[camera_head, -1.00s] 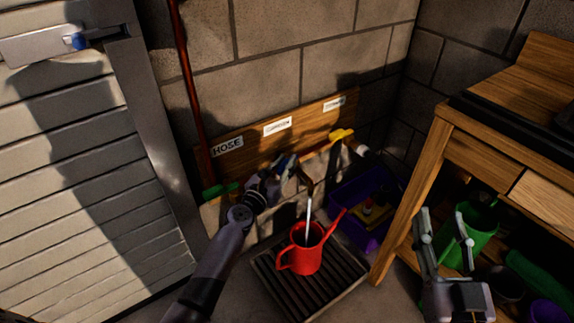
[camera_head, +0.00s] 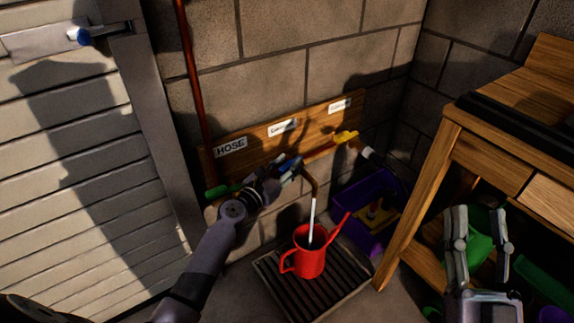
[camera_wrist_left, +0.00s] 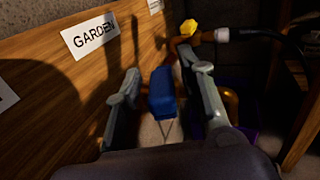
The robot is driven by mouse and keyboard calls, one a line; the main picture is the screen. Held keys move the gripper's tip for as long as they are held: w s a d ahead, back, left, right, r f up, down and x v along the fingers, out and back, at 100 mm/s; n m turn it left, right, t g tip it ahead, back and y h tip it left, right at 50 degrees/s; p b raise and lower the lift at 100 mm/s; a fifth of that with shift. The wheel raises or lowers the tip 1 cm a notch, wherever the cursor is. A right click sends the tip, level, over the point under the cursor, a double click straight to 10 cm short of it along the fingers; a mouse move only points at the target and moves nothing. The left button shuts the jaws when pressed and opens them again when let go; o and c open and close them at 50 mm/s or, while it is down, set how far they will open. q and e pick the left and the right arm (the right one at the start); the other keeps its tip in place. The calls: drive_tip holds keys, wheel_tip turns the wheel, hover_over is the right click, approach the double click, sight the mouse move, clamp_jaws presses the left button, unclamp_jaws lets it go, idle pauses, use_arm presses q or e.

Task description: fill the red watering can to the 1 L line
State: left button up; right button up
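The red watering can (camera_head: 309,259) stands upright on a dark slatted grate (camera_head: 337,290), its spout pointing up to the right. A pale stream (camera_head: 312,214) runs from a brown tap spout (camera_head: 309,180) down into the can's mouth. The water level and the 1 L line cannot be made out. My left gripper (camera_head: 288,169) is at the taps on the wooden board. In the left wrist view its fingers (camera_wrist_left: 165,84) are apart, on either side of a blue handle (camera_wrist_left: 162,95), with visible gaps. My right gripper (camera_head: 478,222) is open and empty in front of the workbench.
The wooden board (camera_head: 248,140) carries several labels, including HOSE and GARDEN (camera_wrist_left: 91,35). A yellow handle (camera_head: 346,136) is at its right. A purple crate (camera_head: 352,195) stands behind the can. The wooden workbench (camera_head: 421,187) is at the right, with a green bucket (camera_head: 481,247) beneath it.

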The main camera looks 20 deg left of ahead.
sight(287, 164)
idle(0.3)
use_arm(q)
wheel_tip(287, 164, up, 10)
idle(0.7)
